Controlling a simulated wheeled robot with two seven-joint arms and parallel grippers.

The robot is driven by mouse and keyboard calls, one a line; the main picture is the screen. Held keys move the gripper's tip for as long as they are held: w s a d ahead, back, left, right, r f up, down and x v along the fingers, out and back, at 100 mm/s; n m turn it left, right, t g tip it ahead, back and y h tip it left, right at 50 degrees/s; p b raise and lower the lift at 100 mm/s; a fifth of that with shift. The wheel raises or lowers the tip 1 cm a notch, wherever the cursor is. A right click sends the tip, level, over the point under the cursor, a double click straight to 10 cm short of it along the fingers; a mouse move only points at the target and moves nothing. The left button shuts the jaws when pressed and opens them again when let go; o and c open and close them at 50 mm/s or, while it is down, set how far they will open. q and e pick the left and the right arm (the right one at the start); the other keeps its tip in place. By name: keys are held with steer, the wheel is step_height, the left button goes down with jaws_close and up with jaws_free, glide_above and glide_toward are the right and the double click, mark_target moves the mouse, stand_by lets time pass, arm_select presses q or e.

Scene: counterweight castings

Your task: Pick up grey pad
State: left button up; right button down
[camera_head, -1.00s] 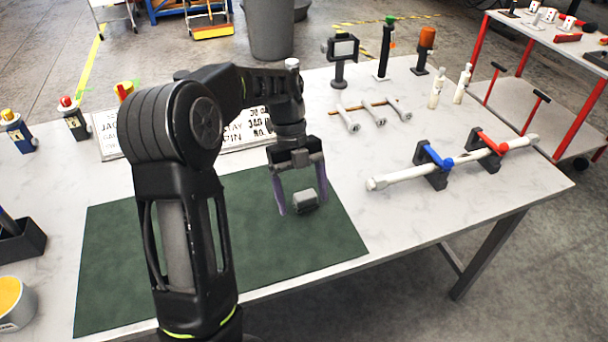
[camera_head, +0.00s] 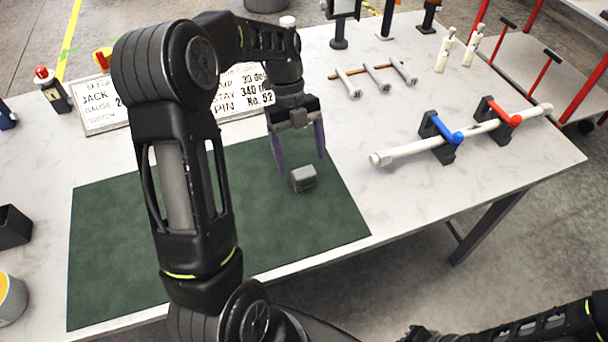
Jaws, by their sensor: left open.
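The grey pad (camera_head: 304,179) is a small block lying on the dark green mat (camera_head: 130,260), near the mat's right side. My left gripper (camera_head: 301,162) is open, its two purplish fingers pointing down. Its fingertips show just above and beyond the pad in the head view. Nothing is between the fingers, and the pad looks free of them; the exact height gap is hard to judge. Part of my right arm shows at the bottom right, but its gripper cannot be made out.
A white bar (camera_head: 400,153) rests in blue and red clamps at the right. Several grey pins (camera_head: 377,78) lie on a wooden strip behind. A lettered board (camera_head: 100,118) stands behind my left arm. A black bin (camera_head: 12,228) is at the left edge. The mat around the pad is clear.

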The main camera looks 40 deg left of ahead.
mark_target(303, 171)
arm_select(q)
steer(key=shift+d+f, duration=0.1)
steer(key=shift+f, duration=0.1)
steer(key=p+x, duration=0.1)
steer(key=x, duration=0.3)
steer(key=shift+s+f+p, duration=0.1)
steer(key=shift+s+p, duration=0.05)
steer(key=shift+p, duration=0.25)
steer(key=shift+f, duration=0.35)
steer(key=shift+c, duration=0.6)
steer(key=c, duration=1.4)
